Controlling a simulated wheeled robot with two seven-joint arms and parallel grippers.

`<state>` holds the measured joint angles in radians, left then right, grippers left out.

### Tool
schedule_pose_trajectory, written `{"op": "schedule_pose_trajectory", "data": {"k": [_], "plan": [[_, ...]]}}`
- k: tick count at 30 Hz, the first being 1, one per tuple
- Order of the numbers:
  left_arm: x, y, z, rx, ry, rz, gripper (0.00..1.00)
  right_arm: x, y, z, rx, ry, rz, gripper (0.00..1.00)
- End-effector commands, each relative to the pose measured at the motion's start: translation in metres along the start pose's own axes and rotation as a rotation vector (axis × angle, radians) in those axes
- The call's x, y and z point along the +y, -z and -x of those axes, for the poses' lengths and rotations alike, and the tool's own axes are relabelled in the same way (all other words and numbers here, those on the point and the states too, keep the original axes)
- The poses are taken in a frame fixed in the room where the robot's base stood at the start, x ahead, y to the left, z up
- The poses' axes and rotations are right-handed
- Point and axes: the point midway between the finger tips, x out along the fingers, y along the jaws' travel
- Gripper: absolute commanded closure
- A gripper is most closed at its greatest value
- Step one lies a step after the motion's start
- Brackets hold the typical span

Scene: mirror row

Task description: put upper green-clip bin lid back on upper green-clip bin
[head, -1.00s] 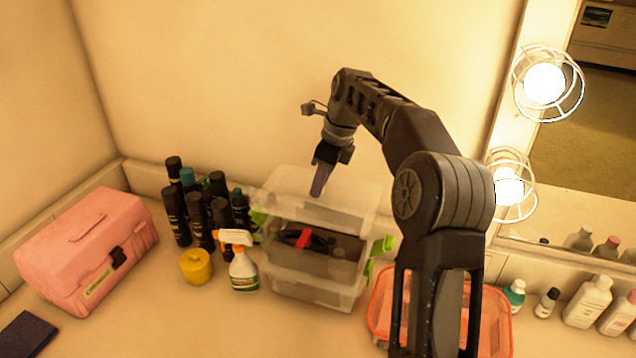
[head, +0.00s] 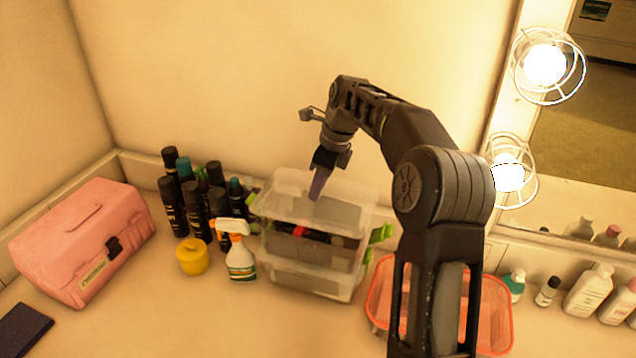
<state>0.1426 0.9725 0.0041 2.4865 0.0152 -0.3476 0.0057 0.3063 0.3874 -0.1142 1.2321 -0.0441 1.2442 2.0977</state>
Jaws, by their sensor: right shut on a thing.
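The upper green-clip bin (head: 341,258) is a clear box with dark and red items inside. It stands on another clear bin (head: 318,281), and green clips (head: 381,233) stick out at its sides. The translucent upper green-clip bin lid (head: 284,190) is over the upper bin, covering its back part in this view. My right gripper (head: 317,188) points down at the lid and is shut on it. Whether the lid touches the bin's rim all round cannot be told. My left gripper is not in view.
A white spray bottle (head: 240,262), yellow jar (head: 193,257) and several dark bottles (head: 170,205) stand close left of the bins. A pink case (head: 82,240) is farther left. An orange-rimmed container (head: 498,318) is at right, partly behind my arm. Caged bulbs flank the mirror.

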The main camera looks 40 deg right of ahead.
Motion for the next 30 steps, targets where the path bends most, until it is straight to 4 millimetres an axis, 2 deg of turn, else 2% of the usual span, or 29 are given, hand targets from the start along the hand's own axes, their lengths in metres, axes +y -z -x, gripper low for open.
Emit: {"op": "schedule_pose_trajectory", "data": {"k": [1,4,12,27,28,30], "plan": [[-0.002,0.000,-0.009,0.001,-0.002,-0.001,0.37,0.000,0.003,-0.009,0.000,0.000,0.000,1.00],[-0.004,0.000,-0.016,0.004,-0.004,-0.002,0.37,0.000,0.005,-0.017,0.000,0.000,0.000,1.00],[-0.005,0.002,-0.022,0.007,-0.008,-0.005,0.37,0.000,0.009,-0.032,0.000,0.000,0.000,1.00],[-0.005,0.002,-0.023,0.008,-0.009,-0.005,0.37,0.000,0.010,-0.036,0.000,0.000,0.000,1.00],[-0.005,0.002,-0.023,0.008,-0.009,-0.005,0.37,0.000,0.010,-0.036,0.000,0.000,0.000,0.74],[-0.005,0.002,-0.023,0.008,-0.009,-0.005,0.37,0.000,0.010,-0.036,0.000,0.000,0.000,0.68]]}}
